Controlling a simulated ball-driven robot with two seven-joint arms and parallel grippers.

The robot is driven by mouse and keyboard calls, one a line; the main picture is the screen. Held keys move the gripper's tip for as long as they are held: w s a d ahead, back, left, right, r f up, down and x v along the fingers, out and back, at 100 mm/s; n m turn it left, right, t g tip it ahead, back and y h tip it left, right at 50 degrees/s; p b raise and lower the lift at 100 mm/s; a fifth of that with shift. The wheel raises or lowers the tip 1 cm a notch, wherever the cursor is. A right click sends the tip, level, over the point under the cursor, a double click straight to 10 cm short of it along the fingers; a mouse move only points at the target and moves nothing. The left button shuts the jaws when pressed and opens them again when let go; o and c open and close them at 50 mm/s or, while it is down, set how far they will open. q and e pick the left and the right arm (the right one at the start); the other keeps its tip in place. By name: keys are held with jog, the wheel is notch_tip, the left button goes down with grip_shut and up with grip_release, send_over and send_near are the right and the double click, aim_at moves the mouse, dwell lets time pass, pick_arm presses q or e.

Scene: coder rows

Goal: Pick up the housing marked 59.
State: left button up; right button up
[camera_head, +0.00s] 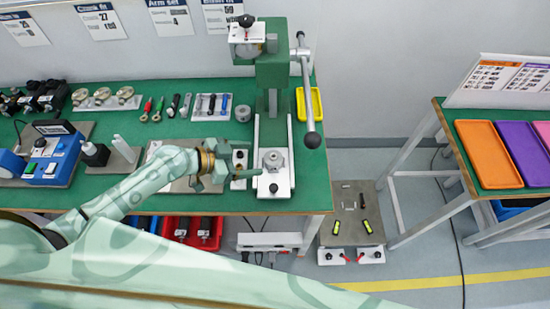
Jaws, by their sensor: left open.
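No mark 59 is readable on any part, so I cannot tell which one is the housing. Several beige flanged parts (102,97) lie on a white rack at the back left of the green bench. A grey round part (243,113) stands alone left of the press. Another grey round part (273,159) sits on the press base. My right gripper is not in view.
The green arbor press (271,72) with its long lever (306,85) stands tall beside my left gripper. Hand tools (160,108), a yellow tray (309,104) and a blue device (46,168) are on the bench. A second table with coloured trays (487,153) stands right.

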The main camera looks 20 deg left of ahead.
aim_at(270, 159)
pick_arm(q)
jog(key=x, duration=0.7)
jog(key=shift+s+d+f, duration=0.1)
jog(key=shift+d, duration=0.05)
jog(key=c, duration=1.2)
